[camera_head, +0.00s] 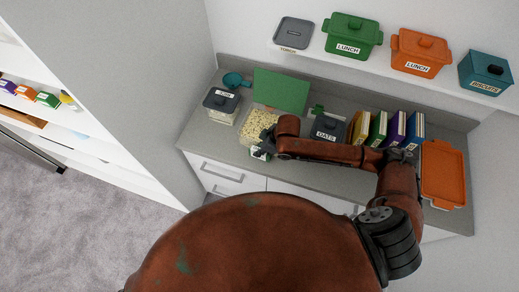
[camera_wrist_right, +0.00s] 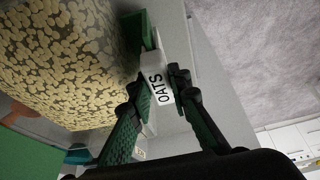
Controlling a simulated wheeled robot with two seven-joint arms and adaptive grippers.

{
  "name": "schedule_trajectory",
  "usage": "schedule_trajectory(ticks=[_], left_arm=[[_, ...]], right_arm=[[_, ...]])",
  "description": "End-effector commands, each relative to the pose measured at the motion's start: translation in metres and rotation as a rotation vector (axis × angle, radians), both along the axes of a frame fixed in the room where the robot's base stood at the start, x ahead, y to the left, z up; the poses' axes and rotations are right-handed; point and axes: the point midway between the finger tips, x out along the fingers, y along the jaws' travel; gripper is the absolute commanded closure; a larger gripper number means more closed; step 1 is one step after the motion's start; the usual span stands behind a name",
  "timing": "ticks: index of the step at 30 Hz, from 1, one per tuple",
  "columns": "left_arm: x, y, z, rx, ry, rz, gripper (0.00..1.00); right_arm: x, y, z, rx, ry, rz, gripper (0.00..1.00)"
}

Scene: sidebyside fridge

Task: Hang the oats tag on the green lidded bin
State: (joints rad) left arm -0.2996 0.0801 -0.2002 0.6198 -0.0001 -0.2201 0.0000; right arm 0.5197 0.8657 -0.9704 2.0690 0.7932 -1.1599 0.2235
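The green lidded bin is a clear box of pale oat-like pieces (camera_head: 256,127) on the counter, its green lid (camera_head: 281,90) raised behind. The pieces fill the upper left of the right wrist view (camera_wrist_right: 65,60). My right gripper (camera_head: 264,149) is at the bin's front. The white oats tag (camera_wrist_right: 157,88) is between its fingers (camera_wrist_right: 160,88), which appear to touch its two edges. The tag's upper end is by a green edge (camera_wrist_right: 146,32); whether it is hooked there I cannot tell. In the head view the tag (camera_head: 258,153) is partly hidden. My left gripper is out of view.
A dark-lidded box labelled OATS (camera_head: 327,128) is behind my right forearm. A grey-lidded clear bin (camera_head: 221,104) stands left, with a teal scoop (camera_head: 233,80) behind. Labelled boxes (camera_head: 420,52) line the shelf above.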

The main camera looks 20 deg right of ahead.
Motion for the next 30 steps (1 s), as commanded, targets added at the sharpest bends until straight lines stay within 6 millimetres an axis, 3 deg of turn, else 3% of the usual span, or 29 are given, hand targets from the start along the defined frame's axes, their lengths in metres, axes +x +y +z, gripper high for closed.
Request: schedule_trajectory(ticks=[7,20,23,30], left_arm=[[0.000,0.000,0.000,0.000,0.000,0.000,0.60],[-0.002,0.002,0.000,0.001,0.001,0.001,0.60],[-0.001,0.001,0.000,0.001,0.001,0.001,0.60],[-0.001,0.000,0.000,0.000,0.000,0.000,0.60]], right_arm=[[0.001,-0.002,0.000,-0.004,-0.001,-0.003,0.63],[0.001,-0.004,0.003,-0.005,-0.002,-0.003,0.63],[-0.002,-0.007,0.013,-0.004,-0.004,-0.002,0.63],[-0.014,-0.022,0.057,-0.004,-0.004,-0.002,0.63]])
